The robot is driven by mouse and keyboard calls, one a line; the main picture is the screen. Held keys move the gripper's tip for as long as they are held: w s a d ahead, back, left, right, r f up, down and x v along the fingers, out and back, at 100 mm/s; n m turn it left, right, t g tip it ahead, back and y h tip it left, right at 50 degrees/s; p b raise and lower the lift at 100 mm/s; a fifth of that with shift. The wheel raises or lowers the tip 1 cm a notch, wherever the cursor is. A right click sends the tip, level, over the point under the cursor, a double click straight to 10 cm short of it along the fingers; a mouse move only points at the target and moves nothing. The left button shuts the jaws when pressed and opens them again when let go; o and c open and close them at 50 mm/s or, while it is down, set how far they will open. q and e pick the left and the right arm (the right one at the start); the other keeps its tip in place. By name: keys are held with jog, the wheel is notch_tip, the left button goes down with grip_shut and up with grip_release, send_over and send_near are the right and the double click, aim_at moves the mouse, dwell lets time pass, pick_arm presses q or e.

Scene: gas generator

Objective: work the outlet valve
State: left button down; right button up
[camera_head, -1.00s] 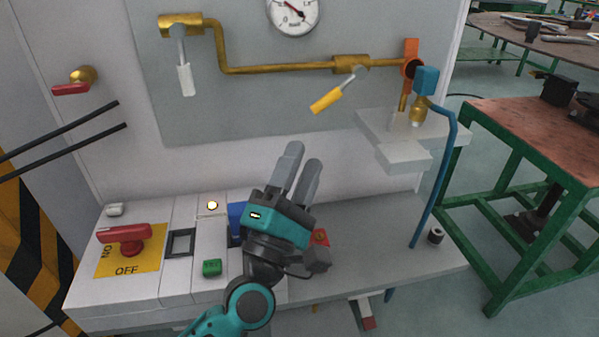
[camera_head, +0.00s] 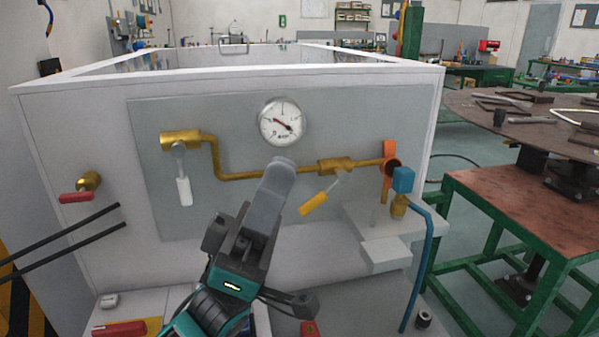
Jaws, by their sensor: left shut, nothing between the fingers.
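The gas generator's grey panel (camera_head: 160,215) carries a brass pipe (camera_head: 255,175). A valve with a yellow handle (camera_head: 314,203) sits on the pipe right of centre, its handle slanting down to the left. A valve with a white handle (camera_head: 184,191) hangs down at the pipe's left end. Which one is the outlet valve is not labelled. My left gripper (camera_head: 278,168) is shut and empty, pointing up in front of the panel, left of the yellow handle and apart from it in the picture. It hides part of the pipe. My right gripper is not in view.
A pressure gauge (camera_head: 282,122) is above the pipe. A red-handled valve (camera_head: 78,196) and two black rods are at the left. A blue hose (camera_head: 418,270) and a white ledge (camera_head: 385,252) are at the right. A green-framed table (camera_head: 560,225) stands further right.

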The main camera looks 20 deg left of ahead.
pick_arm(q)
jog(key=s+d+r+m+g+y+p, duration=0.2)
jog(key=d+m+g+y, duration=0.1)
jog(key=m+g, duration=0.6)
jog(key=s+d+r+m+g+y+p, duration=0.1)
jog(key=s+d+m+g+y+p, duration=0.15)
jog(key=m+g, duration=0.65)
jog(key=n+t+y+p, duration=0.2)
jog(key=t+y+p, duration=0.9)
jog(key=y, duration=0.9)
send_near(309, 202)
jog(key=shift+t+h, duration=0.25)
jog(key=shift+t, duration=0.65)
jog(key=x, duration=0.2)
jog(key=s+b+x, duration=0.1)
jog(key=x, duration=0.1)
jog(key=f+b+x, duration=0.1)
jog(key=x, duration=0.1)
jog(key=shift+f, duration=0.25)
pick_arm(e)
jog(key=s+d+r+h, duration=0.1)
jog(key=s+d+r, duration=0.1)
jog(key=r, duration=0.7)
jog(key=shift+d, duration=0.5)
pick_arm(q)
jog(key=shift+b, duration=0.35)
